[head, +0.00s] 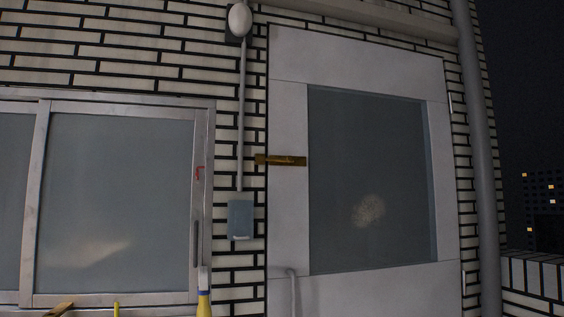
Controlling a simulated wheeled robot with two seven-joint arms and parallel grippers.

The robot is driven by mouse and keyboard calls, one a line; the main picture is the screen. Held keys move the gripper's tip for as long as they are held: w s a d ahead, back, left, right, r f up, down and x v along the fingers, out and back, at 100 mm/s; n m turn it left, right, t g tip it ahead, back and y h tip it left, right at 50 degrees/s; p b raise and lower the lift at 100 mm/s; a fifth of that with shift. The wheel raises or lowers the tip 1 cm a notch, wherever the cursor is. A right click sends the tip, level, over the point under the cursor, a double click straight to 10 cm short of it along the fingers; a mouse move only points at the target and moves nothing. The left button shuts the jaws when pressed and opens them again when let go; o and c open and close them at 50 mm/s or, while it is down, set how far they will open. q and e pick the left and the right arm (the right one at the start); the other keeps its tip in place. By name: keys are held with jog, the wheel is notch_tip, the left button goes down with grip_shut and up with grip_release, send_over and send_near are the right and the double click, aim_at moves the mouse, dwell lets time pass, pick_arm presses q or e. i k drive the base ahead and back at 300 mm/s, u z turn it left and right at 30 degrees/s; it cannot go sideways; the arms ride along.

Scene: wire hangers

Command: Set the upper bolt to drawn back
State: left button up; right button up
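A brass-coloured bolt (286,160) lies level at the left edge of the white door (287,110), about mid-height in the head view. It spans the door's edge, and its left end reaches onto the brick wall beside the door. The bolt's knob is too small and dark to make out. It is the only bolt I can see; no second one shows lower on the door. Neither of my grippers is in the head view.
A grey handle (292,289) shows low on the door. A grey box (241,217) and conduit (241,120) run beside it, below a white lamp (239,20). A sliding window (118,200) is left. A yellow bottle-like object (204,304) stands at the bottom. A pipe (480,130) stands right.

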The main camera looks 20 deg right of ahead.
aim_at(289, 159)
jog(key=z, duration=0.4)
jog(key=i, duration=1.5)
jog(key=u, duration=0.35)
